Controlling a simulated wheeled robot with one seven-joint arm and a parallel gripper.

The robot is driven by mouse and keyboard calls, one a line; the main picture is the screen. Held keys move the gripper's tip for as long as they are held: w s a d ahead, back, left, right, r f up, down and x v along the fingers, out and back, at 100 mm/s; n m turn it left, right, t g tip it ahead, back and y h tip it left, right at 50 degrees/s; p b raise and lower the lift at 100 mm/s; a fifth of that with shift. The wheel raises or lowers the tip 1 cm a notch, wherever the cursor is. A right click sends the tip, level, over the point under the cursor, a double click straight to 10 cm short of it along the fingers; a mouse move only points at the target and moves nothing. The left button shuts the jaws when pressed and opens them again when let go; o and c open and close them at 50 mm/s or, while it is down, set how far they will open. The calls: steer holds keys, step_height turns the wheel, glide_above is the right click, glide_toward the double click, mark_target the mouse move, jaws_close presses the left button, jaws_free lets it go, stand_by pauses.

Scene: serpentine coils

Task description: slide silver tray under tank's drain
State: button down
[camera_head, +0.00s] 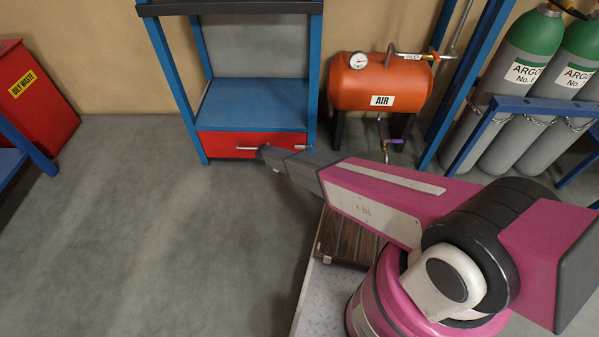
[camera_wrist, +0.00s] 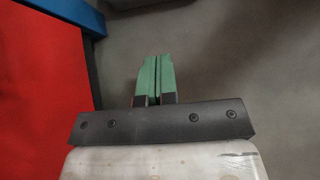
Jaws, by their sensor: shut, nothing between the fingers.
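The orange air tank (camera_head: 380,82) stands on dark legs against the back wall in the head view. I cannot make out a silver tray in either view. My gripper (camera_head: 262,153) is in front of the red drawer (camera_head: 225,146) of the blue rack, at the right end of its bar handle (camera_head: 240,149). In the wrist view, its green fingers (camera_wrist: 157,72) are pressed together and empty above grey floor, beside a red surface on the left.
The blue rack (camera_head: 250,100) stands left of the tank. Chained argon cylinders (camera_head: 510,80) stand at the right. A red oily-waste bin (camera_head: 35,95) is at the far left. The grey floor (camera_head: 150,230) is clear at left and centre.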

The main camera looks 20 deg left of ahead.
steer(key=x, duration=0.8)
steer(key=d, duration=0.3)
steer(key=shift+w+d+f, duration=0.1)
steer(key=shift+w+f, duration=0.15)
steer(key=shift+w, duration=0.1)
steer(key=shift+w+d, duration=0.2)
steer(key=shift+d, duration=0.4)
